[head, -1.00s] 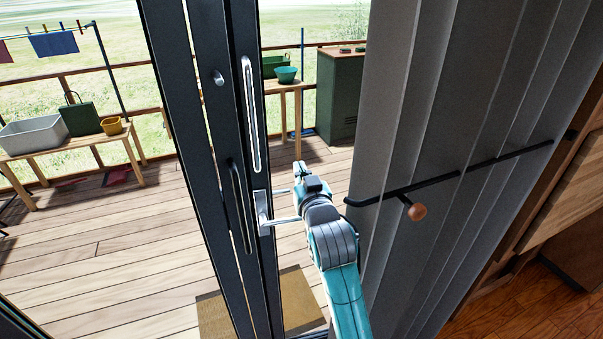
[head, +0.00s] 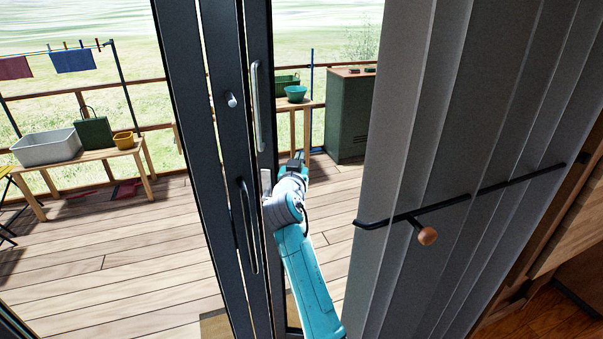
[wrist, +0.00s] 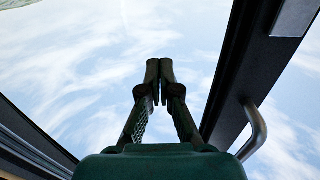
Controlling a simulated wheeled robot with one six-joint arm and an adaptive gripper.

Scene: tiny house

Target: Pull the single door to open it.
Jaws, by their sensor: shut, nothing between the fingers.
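The dark-framed door (head: 232,150) stands left of centre in the head view, with open space between its edge and the grey curtain. It has a long silver bar (head: 258,105), a dark curved pull (head: 248,225) and a lever plate (head: 266,182), partly hidden by my arm. My gripper (head: 300,158) reaches into the gap just right of the door's edge; I cannot tell whether it touches the door. In the wrist view, the gripper's fingertips (wrist: 159,66) are together and empty. A curved metal handle (wrist: 257,130) on a dark frame is right of the fingers there.
A grey pleated curtain (head: 410,130) with a dark rod and wooden knob (head: 427,236) stands at right. Beyond the door is a wooden deck (head: 130,260) with a low bench (head: 90,158), a green cabinet (head: 346,115) and a railing. The deck's middle is clear.

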